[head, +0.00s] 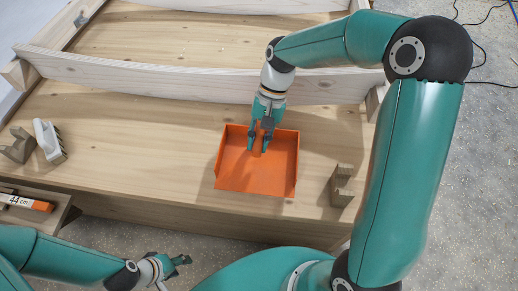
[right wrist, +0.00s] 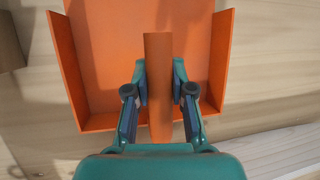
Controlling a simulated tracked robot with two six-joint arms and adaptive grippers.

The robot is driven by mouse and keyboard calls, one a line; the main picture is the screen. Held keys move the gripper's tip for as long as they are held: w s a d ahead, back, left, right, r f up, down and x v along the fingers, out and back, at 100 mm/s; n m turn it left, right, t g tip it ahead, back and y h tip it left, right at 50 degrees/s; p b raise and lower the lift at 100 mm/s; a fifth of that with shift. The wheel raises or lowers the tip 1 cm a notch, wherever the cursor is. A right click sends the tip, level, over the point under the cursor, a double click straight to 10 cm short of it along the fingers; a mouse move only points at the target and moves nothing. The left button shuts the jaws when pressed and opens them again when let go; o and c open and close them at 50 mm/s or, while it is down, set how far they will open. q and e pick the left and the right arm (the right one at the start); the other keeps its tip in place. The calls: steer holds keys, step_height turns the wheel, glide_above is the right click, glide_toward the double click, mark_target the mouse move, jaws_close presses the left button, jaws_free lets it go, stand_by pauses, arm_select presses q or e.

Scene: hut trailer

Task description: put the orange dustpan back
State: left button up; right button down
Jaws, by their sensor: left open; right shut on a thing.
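The orange dustpan (head: 275,178) lies on the wooden bench top, its open edge toward the front of the bench. It also fills much of the right wrist view (right wrist: 105,45). My right gripper (head: 264,147) is at the dustpan's back wall and is shut on its orange handle, with one finger on each side of it in the right wrist view (right wrist: 160,85). My left gripper (head: 174,262) is open and empty, low at the bottom left, in front of the bench and apart from the dustpan.
A wooden notched block (head: 341,186) stands right of the dustpan. An orange-ended tool marked 44 cm (head: 28,203) lies front left. Pale curved beams (head: 200,80) cross behind.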

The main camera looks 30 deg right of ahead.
mark_target(254, 164)
steer(key=shift+f, duration=2.25)
steer(key=c, duration=1)
jaws_free()
steer(key=v, duration=1.2)
